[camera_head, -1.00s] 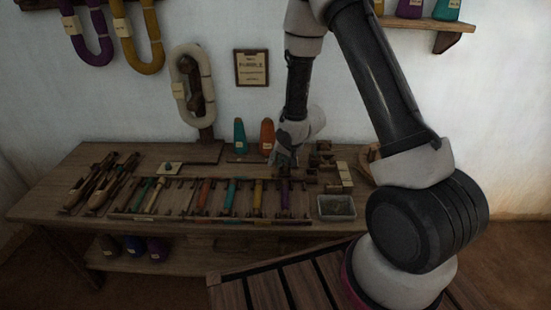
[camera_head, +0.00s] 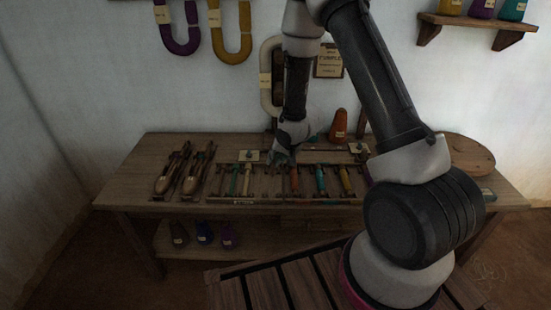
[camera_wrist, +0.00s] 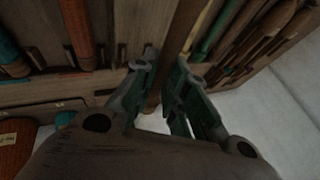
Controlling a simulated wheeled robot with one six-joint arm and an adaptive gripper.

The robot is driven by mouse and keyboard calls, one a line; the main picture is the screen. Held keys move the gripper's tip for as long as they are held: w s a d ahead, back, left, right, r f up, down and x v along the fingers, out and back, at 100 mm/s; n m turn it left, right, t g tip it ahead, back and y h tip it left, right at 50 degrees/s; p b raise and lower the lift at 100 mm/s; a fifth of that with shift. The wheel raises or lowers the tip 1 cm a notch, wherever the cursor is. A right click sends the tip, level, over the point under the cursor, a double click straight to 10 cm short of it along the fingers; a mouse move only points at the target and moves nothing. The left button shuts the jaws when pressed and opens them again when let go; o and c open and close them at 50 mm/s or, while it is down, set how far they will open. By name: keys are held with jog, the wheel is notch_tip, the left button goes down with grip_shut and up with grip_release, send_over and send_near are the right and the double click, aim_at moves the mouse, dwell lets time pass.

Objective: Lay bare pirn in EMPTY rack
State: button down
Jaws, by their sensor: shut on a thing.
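My gripper (camera_head: 283,158) is over the back part of the rack on the bench, left of the orange pirn. In the wrist view its two fingers (camera_wrist: 165,85) close on a plain brown stick, the bare pirn (camera_wrist: 183,35). In the head view the bare pirn cannot be told apart beneath the gripper. The rack (camera_head: 285,201) holds a green pirn (camera_head: 233,181) and a pale one (camera_head: 247,178) on the left. On the right lie an orange pirn (camera_head: 294,181), a teal one (camera_head: 320,180) and an amber one (camera_head: 345,180). Its label lettering is too small to read.
Two wooden shuttles (camera_head: 172,171) lie left of the rack. An orange cone (camera_head: 338,126) stands behind it. Small boards with pale tags (camera_head: 249,156) lie along the back. Cones (camera_head: 204,234) stand on the lower shelf. My arm hides part of the bench's right side.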

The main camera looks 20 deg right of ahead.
jog(key=shift+a+f, duration=0.1)
jog(key=shift+a, duration=0.1)
jog(key=shift+w+f, duration=0.1)
jog(key=shift+f, duration=4.35)
jog(key=c, duration=1.3)
grip_release()
jog(key=shift+c, duration=0.2)
jog(key=o, duration=0.4)
